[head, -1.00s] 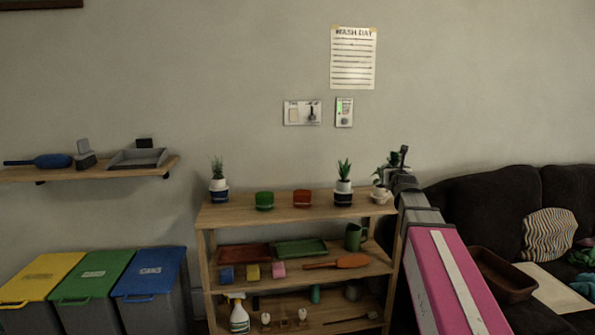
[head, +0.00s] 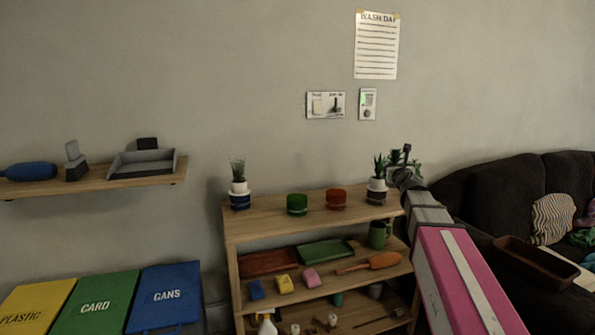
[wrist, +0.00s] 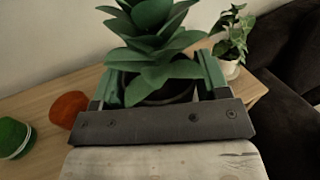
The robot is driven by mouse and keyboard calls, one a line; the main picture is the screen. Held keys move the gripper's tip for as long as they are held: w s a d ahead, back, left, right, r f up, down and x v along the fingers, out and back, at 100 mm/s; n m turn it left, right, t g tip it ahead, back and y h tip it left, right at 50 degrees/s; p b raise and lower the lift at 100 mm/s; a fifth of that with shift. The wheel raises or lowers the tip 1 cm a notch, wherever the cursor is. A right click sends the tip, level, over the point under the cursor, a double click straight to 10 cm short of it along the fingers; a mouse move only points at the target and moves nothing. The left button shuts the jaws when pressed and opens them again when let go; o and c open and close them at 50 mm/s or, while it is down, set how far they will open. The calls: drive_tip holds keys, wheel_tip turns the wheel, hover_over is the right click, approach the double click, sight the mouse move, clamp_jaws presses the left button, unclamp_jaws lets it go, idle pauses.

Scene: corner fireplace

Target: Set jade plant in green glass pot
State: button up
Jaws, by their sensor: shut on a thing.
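My gripper (head: 400,170) is at the right end of the shelf unit's top. It is shut on the jade plant, a rosette of thick, pointed dark green leaves (wrist: 155,45) in a dark-rimmed pot. Its green fingers lie on both sides of the pot. In the head view only a few leaves of it (head: 396,155) show above my gripper; its pot cannot be made out. The green glass pot (head: 297,204) stands on the shelf top, left of my gripper. It also shows at the left edge of the wrist view (wrist: 14,138).
A red pot (head: 336,199) stands between the green pot and a spiky plant in a white and blue pot (head: 377,190). Another such plant (head: 239,195) stands at the left end. A leafy plant in a white pot (wrist: 231,68) is right of my gripper. A dark sofa (head: 500,190) is farther right.

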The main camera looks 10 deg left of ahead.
drive_tip(key=a+f+n+g+y, duration=0.2)
drive_tip(key=a+n+y, duration=0.15)
drive_tip(key=a, duration=0.55)
drive_tip(key=a+f+n+g+y, duration=0.15)
drive_tip(key=a+y, duration=0.25)
drive_tip(key=a, duration=0.6)
wheel_tip(320, 180, up, 2)
drive_tip(key=n+g+y, duration=0.6)
drive_tip(key=n+g, duration=0.1)
drive_tip(key=g, duration=0.1)
hover_over(297, 205)
drive_tip(key=w, duration=0.4)
drive_tip(key=shift+t, duration=0.35)
drive_tip(key=shift+s+a+f, duration=0.1)
drive_tip(key=shift+f, duration=1.3)
drive_tip(key=shift+a+f, duration=0.1)
drive_tip(key=shift+f, duration=1.25)
drive_tip(key=shift+f, duration=0.6)
drive_tip(key=o, duration=0.8)
